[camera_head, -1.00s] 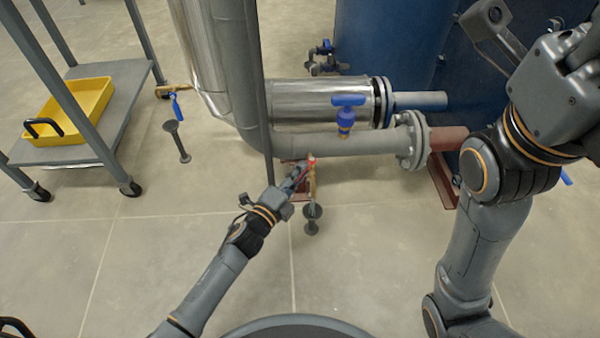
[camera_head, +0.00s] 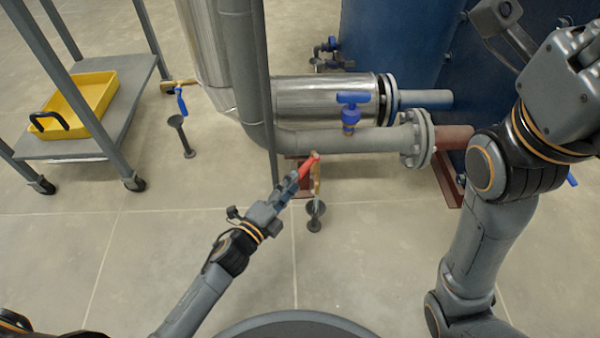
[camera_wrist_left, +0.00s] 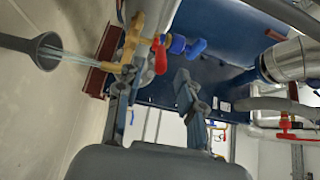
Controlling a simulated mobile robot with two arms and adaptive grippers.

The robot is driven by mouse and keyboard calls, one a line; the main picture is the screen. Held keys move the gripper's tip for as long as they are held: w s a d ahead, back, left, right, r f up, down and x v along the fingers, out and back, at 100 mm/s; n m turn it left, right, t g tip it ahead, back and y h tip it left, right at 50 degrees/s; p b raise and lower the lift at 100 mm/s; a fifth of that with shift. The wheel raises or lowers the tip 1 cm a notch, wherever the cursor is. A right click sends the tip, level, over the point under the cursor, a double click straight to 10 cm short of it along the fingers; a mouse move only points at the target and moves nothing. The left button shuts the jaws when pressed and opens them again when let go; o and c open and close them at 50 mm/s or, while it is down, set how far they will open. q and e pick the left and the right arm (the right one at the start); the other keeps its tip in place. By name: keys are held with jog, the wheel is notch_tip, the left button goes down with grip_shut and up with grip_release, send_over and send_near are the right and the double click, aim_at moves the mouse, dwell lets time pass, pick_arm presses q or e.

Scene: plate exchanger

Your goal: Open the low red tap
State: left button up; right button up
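The low red tap has a red handle (camera_head: 308,165) on a brass body, beside the grey pipe's foot. In the left wrist view the red handle (camera_wrist_left: 160,55) stands out from the brass body (camera_wrist_left: 130,48). A thin clear stream (camera_wrist_left: 82,59) runs from the brass outlet to a dark funnel (camera_wrist_left: 44,51). The funnel (camera_head: 316,208) is below the tap in the head view. My left gripper (camera_head: 291,183) is just short of the handle, to its lower left. Its fingers (camera_wrist_left: 156,98) are apart, with nothing between them.
A blue-handled valve (camera_head: 350,110) sits on the horizontal grey pipe (camera_head: 350,141). Another blue-handled tap (camera_head: 181,101) is at the left, above a drain funnel (camera_head: 177,122). A cart (camera_head: 125,115) holds a yellow tray (camera_head: 93,92). The floor in front is clear.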

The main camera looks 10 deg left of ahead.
pick_arm(q)
jog(key=v, duration=0.6)
jog(key=shift+s, duration=0.1)
